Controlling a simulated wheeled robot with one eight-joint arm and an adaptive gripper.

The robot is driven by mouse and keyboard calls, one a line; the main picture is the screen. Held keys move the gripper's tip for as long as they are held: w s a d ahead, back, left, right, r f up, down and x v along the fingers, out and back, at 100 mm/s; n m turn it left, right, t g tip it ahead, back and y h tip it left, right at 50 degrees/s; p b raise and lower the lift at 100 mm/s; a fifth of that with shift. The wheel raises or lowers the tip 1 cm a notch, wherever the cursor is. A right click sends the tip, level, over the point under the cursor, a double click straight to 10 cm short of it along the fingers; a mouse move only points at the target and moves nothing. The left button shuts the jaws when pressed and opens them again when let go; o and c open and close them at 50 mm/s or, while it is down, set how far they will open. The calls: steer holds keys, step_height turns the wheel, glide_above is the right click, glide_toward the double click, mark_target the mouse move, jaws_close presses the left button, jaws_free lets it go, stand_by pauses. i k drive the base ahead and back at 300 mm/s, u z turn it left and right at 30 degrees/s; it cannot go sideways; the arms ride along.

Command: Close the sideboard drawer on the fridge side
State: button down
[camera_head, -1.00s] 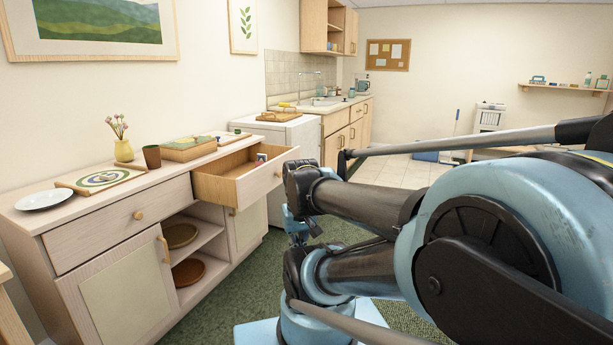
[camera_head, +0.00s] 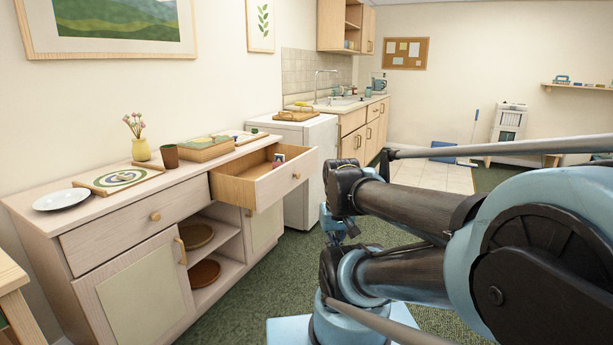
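The pale wood sideboard (camera_head: 95,215) stands along the left wall. Its far drawer (camera_head: 285,181), on the side of the white fridge (camera_head: 311,160), is pulled well out and has a round wooden knob (camera_head: 296,175). A small dark and red item (camera_head: 278,159) shows inside it. The near drawer (camera_head: 140,222) is shut. My blue and black arm fills the right of the view, to the right of the open drawer and apart from it. My gripper's fingers cannot be made out.
On the sideboard top are a white plate (camera_head: 62,199), a framed board (camera_head: 118,179), a yellow vase (camera_head: 141,149), a brown cup (camera_head: 169,156) and a box (camera_head: 205,149). A wooden table corner (camera_head: 10,278) juts in at the left. Green carpet (camera_head: 255,275) lies clear before the sideboard.

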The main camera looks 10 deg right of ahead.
mark_target(250, 181)
steer(key=i, duration=0.9)
